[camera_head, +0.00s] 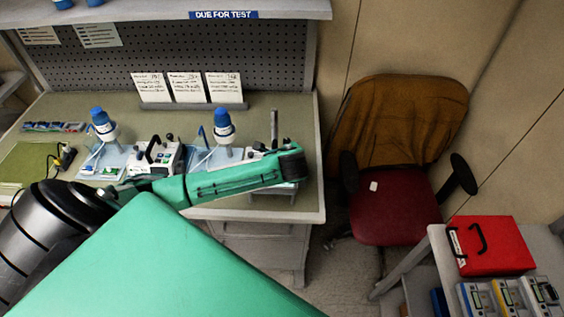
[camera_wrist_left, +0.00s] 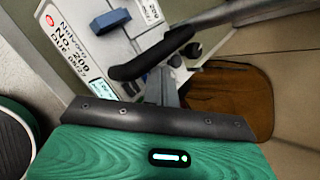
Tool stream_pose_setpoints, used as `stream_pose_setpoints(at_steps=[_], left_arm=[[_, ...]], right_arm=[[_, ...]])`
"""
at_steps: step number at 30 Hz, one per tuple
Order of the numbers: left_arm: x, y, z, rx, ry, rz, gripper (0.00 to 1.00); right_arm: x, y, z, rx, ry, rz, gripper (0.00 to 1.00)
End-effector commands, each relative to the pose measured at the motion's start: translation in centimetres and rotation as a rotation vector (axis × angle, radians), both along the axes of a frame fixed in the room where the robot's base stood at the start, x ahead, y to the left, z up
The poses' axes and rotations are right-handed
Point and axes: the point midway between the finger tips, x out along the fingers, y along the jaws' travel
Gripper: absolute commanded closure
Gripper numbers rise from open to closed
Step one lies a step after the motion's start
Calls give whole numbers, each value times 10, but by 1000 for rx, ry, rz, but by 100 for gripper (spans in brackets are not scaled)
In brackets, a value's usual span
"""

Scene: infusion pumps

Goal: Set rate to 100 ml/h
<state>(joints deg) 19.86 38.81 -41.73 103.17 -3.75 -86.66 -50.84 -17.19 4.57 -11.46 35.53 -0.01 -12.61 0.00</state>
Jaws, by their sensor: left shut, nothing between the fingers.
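A white infusion pump (camera_wrist_left: 85,45) shows close up in the left wrist view, with a black carry handle (camera_wrist_left: 150,55), a printed number label and a small lit display (camera_wrist_left: 104,88). My left gripper (camera_wrist_left: 160,80) is shut and empty, with its fingers in front of the pump's lower part; I cannot tell whether they touch it. In the head view my green left arm crosses the bench's front, and its wrist hides the fingertips and part of the rightmost equipment. Another white pump (camera_head: 158,157) with a dark handle stands on the bench to the left. My right gripper is not in view.
Blue-capped devices (camera_head: 103,124) and (camera_head: 224,128) stand on the bench (camera_head: 270,112). Three written cards (camera_head: 188,87) stand at its back. A chair (camera_head: 395,205) is to the right. A red case (camera_head: 490,245) and several pumps sit on a trolley at lower right.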

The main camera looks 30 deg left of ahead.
Motion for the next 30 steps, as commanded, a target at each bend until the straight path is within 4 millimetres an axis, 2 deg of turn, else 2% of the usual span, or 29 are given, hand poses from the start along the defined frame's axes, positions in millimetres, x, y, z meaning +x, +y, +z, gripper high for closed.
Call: stream_pose_setpoints(at_steps=[3, 16, 30], left_arm=[[0, 0, 7, 0, -2, 0, 100], [1, 0, 11, -1, -2, -1, 100], [1, 0, 54, -1, -3, 0, 100]], right_arm=[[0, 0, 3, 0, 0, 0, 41], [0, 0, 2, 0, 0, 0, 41], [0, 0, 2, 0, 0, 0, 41]])
